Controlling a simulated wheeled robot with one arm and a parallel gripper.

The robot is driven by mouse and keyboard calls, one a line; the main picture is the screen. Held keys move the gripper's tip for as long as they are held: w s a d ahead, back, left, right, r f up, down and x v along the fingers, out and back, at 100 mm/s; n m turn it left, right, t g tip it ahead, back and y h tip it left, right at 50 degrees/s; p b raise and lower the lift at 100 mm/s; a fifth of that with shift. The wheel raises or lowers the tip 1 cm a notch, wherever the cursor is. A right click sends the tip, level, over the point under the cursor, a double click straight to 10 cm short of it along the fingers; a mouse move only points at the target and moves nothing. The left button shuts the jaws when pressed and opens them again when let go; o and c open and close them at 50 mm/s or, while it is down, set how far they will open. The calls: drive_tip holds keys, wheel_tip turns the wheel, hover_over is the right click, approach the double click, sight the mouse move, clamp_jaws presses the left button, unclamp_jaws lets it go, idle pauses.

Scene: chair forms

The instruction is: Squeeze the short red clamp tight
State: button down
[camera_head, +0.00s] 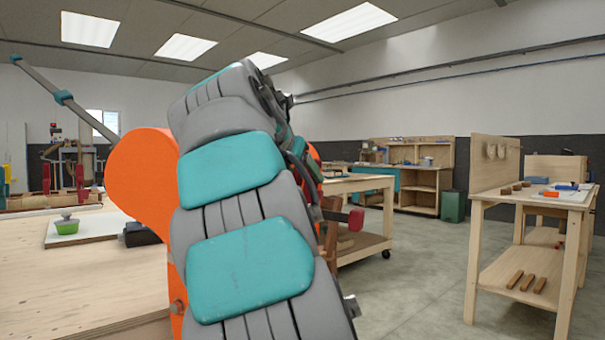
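Two upright red pieces that look like clamps stand at the far left, at a low wooden form (25,203) on the workbench. One red piece (46,178) is at the left and the other red piece (80,178) is to its right. I cannot tell which is the short clamp or how tight either is. Another red block (356,219) shows at the middle right, partly behind my arm. My large grey, teal and orange arm fills the middle and hides much behind it. My gripper's fingertips do not show.
The pale workbench (80,270) fills the lower left, with a white board (90,229), a green-based knob (67,226) and a black block (140,235). A wooden bench (478,195) with tools stands right. A green bin (453,206) stands behind. The floor between is clear.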

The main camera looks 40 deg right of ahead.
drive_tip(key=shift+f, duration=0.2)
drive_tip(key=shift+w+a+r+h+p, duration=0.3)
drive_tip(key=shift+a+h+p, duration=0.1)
drive_tip(key=shift+p, duration=0.2)
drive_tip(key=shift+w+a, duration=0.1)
